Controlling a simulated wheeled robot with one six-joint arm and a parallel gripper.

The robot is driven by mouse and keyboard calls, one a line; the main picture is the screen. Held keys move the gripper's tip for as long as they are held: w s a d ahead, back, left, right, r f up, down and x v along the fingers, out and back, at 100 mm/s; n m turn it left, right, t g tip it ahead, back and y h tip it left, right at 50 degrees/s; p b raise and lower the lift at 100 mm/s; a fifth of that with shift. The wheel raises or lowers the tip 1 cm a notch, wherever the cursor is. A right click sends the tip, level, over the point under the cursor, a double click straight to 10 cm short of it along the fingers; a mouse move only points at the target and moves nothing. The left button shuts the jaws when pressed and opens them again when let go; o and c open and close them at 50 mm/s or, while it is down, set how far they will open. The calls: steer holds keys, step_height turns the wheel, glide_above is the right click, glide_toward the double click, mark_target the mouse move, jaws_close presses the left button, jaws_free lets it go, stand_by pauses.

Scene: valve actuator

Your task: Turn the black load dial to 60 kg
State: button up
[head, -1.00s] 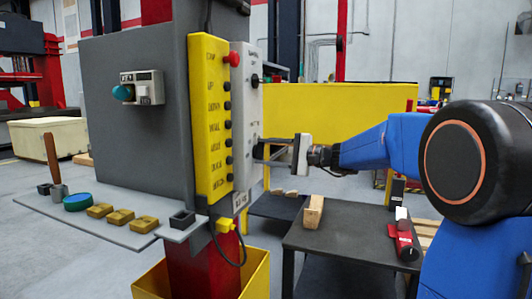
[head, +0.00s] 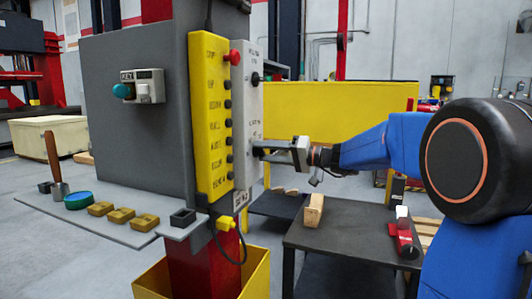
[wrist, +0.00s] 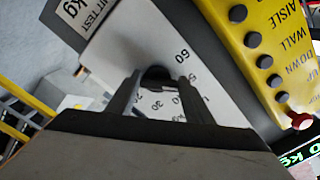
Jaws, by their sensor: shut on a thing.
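The black load dial (wrist: 155,74) is on a white panel, with printed numbers around it; 60 is beside its upper right in the wrist view and smaller numbers run below. My gripper (wrist: 159,78) has one finger on each side of the dial and is shut on it. The fingers and palm hide part of the dial and scale, so I cannot tell where it points.
A yellow button strip (head: 210,110) with a red button (head: 233,57) is left of the white panel. Another black knob (head: 255,78) is higher on that panel. A dark table (head: 345,235) with a wooden block (head: 314,210) stands below my arm.

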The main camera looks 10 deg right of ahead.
steer(key=n, duration=0.5)
steer(key=shift+f+n, duration=0.3)
steer(key=n, duration=0.4)
steer(key=shift+d+f+n, duration=0.1)
steer(key=shift+n, duration=0.2)
steer(key=shift+w, duration=0.1)
steer(key=o, duration=1.1)
steer(key=shift+c, duration=0.2)
steer(key=v, duration=1.7)
steer(key=shift+d, duration=0.15)
